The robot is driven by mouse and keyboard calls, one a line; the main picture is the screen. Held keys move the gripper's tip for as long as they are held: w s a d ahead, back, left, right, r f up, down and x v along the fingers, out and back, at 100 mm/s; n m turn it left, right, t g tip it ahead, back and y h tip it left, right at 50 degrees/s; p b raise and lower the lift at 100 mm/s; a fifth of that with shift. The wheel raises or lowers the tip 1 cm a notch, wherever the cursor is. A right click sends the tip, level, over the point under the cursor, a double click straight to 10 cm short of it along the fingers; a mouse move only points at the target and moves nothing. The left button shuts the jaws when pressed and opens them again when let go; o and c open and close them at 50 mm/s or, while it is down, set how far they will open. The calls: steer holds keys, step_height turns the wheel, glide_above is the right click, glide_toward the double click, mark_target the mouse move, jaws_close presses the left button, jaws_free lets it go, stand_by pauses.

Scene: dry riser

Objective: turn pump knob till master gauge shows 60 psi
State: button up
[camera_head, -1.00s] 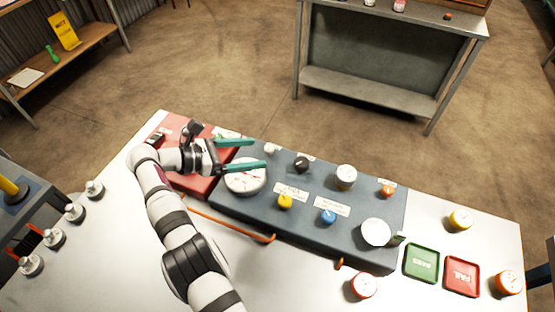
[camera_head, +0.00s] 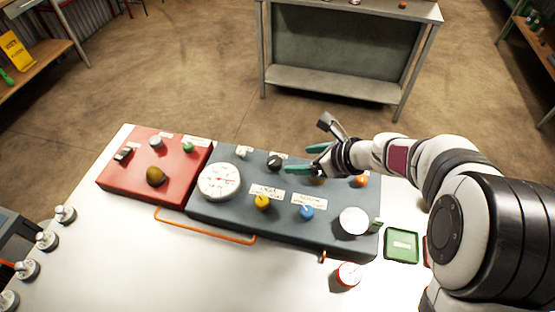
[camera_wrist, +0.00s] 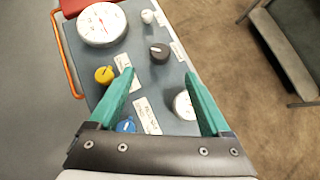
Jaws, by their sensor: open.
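A large white dial gauge (camera_head: 219,181) is at the left end of the blue-grey panel (camera_head: 240,213); it also shows in the wrist view (camera_wrist: 101,24). Its reading is too small to make out. The panel carries a black knob (camera_head: 274,162), a yellow knob (camera_head: 262,202), a blue knob (camera_head: 306,212) and an orange knob (camera_head: 361,181). Labels are unreadable, so I cannot tell which is the pump knob. My gripper (camera_head: 313,158) is open and empty above the panel, right of the black knob. In the wrist view the black knob (camera_wrist: 159,53) lies beyond the fingertips, untouched.
A red box (camera_head: 125,180) with a brown knob (camera_head: 155,176) and a green knob (camera_head: 188,147) adjoins the panel's left. A smaller white gauge (camera_head: 354,221) is at the panel's right end. A green tray (camera_head: 402,245) lies to its right. An orange rail (camera_head: 205,226) runs along the front.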

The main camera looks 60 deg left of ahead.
mark_target(276, 161)
steer(key=x, duration=1.1)
steer(key=shift+s+a+f, duration=0.1)
steer(key=shift+a+f, duration=0.15)
steer(key=shift+a, duration=0.05)
jaws_close()
